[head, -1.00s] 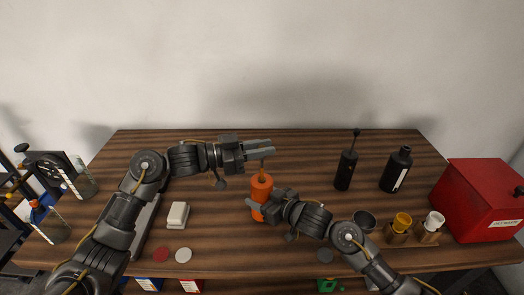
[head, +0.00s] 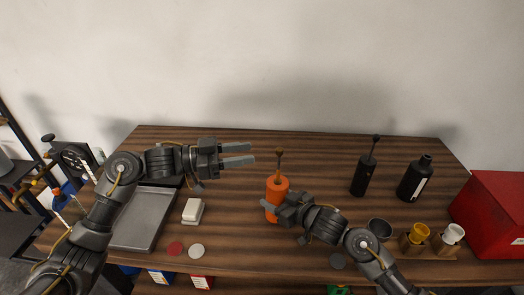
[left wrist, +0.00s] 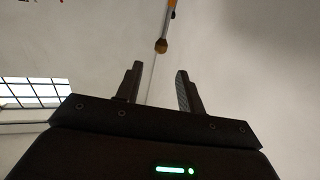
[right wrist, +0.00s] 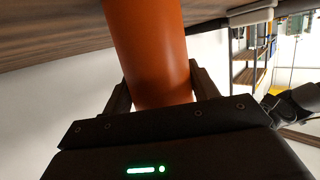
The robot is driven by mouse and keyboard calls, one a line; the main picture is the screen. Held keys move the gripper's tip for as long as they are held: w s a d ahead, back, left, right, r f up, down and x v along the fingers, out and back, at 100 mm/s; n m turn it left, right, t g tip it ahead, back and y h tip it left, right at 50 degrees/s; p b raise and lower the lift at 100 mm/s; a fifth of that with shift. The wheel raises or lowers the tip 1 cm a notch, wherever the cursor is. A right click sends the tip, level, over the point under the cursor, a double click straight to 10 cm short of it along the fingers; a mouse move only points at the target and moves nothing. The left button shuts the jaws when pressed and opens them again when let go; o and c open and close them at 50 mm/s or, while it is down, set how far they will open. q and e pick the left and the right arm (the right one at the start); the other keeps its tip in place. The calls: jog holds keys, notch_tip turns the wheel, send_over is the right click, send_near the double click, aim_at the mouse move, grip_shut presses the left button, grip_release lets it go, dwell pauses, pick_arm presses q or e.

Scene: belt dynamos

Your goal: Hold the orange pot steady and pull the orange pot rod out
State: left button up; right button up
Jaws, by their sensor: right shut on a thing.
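The orange pot (head: 277,197) stands upright near the middle of the table. The orange pot rod (head: 279,166), thin and tan with a dark knob on top, sticks up from the pot's top; its lower end is hidden inside. My right gripper (head: 269,207) is shut on the pot from the front; the right wrist view shows the orange body (right wrist: 152,50) between its fingers. My left gripper (head: 253,153) is open and empty, just left of the rod's knob and apart from it. In the left wrist view the knobbed rod (left wrist: 162,45) shows beyond the spread fingers.
A black pot with a rod (head: 363,175) and a black bottle (head: 415,178) stand right of the orange pot. Small cups (head: 420,231), a wooden holder and a red box (head: 490,212) are farther right. A grey tray (head: 143,218) and white block (head: 193,210) lie left.

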jog(key=shift+s+f, duration=0.1)
jog(key=shift+f, duration=0.15)
pick_arm(q)
jog(key=shift+v, duration=1.15)
pick_arm(e)
jog(key=o, duration=1.6)
jog(key=shift+r, duration=0.1)
jog(key=shift+o, duration=0.2)
